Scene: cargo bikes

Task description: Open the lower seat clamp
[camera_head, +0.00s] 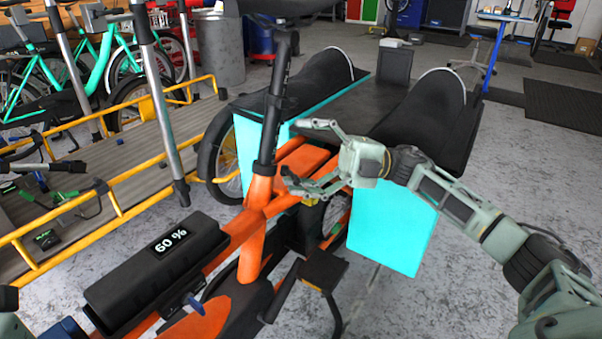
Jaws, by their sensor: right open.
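The orange cargo bike (257,232) stands in front of me with its black seat post (274,110) upright and slightly tilted. The lower seat clamp (264,168) appears as a dark collar where the post meets the orange frame; its lever cannot be made out. My right gripper (294,152) comes in from the right and is open. Its two fingers are spread just right of the lower clamp, pointing left toward the post. My left gripper is not in view.
The black saddle (282,6) is at the top. A black battery (157,268) reading "60 %" lies along the frame. Cyan panels (392,232) and black rear fenders (425,112) surround my right gripper. A yellow-railed rack (120,185) stands left. Grey floor is free at right.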

